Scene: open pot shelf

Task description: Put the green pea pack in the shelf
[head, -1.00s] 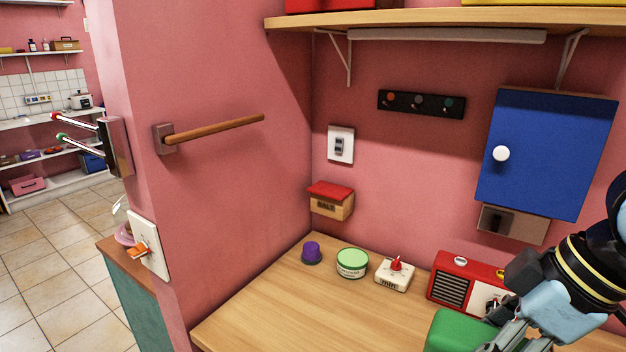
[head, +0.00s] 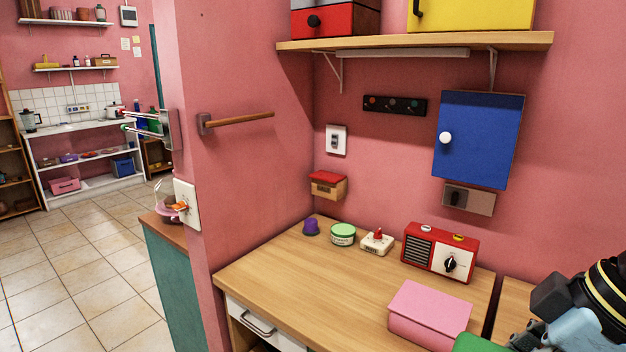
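A green pack (head: 474,344) shows at the bottom edge, right of the middle, mostly cut off by the frame; no print on it is visible. My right gripper (head: 505,343) comes in from the lower right with its fingers at the pack and seems shut on it. The fingertips are partly hidden. An open white shelf (head: 88,174) stands far off at the left, against the back wall, with several pots and boxes on its boards. My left gripper is not in view.
A wooden counter (head: 320,285) holds a pink box (head: 432,308), a red radio (head: 440,252), a timer and small tubs. A pink wall end (head: 190,90) with a protruding rail stands between it and the far shelf. The tiled floor (head: 95,255) at the left is clear.

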